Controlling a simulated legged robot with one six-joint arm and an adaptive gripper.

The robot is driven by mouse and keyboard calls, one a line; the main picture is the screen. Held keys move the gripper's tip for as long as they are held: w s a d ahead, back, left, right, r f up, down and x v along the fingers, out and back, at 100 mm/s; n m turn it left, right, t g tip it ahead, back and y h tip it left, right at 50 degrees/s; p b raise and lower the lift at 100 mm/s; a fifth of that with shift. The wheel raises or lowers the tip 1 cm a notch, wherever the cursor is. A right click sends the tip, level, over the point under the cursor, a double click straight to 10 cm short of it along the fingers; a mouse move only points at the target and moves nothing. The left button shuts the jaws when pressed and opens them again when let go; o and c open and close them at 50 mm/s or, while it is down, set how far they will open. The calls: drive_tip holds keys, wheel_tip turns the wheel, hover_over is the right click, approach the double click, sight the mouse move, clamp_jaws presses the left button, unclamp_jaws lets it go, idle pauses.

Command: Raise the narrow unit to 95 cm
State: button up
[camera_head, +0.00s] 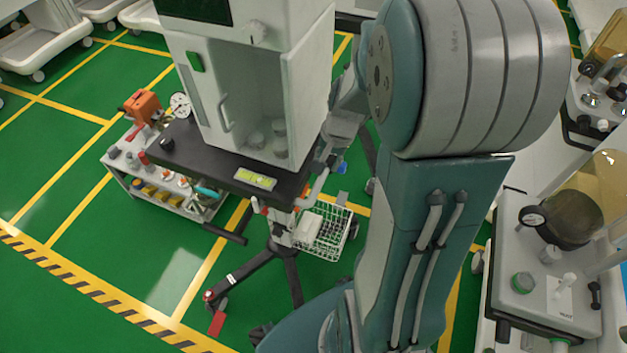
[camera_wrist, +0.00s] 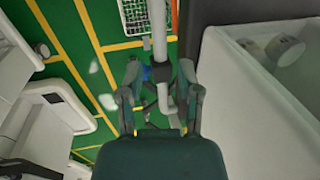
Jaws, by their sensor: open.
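The narrow unit is a white cabinet (camera_head: 240,100) with a glass front, on a dark shelf (camera_head: 195,160) with a lit yellow-green panel (camera_head: 255,179). Below are a column and dark wheeled legs (camera_head: 245,272) with a red pedal (camera_head: 217,323). A pale bent handle (camera_head: 317,190) sticks out at the shelf's right side. My gripper (camera_head: 322,163) is beside that side, partly hidden by my arm. In the wrist view my gripper (camera_wrist: 160,72) is open, its fingers on either side of the pale handle bar (camera_wrist: 159,38). Contact cannot be told. No height reading is legible.
A wire basket (camera_head: 323,232) hangs on the column. A low cart with an orange device (camera_head: 143,104) stands behind at left. Another cart with a gauge and a dark canister (camera_head: 570,215) stands close at right. Green floor is free at front left.

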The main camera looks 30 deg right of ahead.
sight(319, 182)
drive_tip(key=f, duration=0.3)
drive_tip(key=w+f, duration=0.1)
drive_tip(key=f, duration=0.2)
drive_tip(key=a+f, duration=0.1)
drive_tip(key=f, duration=0.2)
drive_tip(key=shift+w+f, duration=0.25)
drive_tip(key=shift+f, duration=0.1)
drive_tip(key=shift+r, duration=0.1)
clamp_jaws()
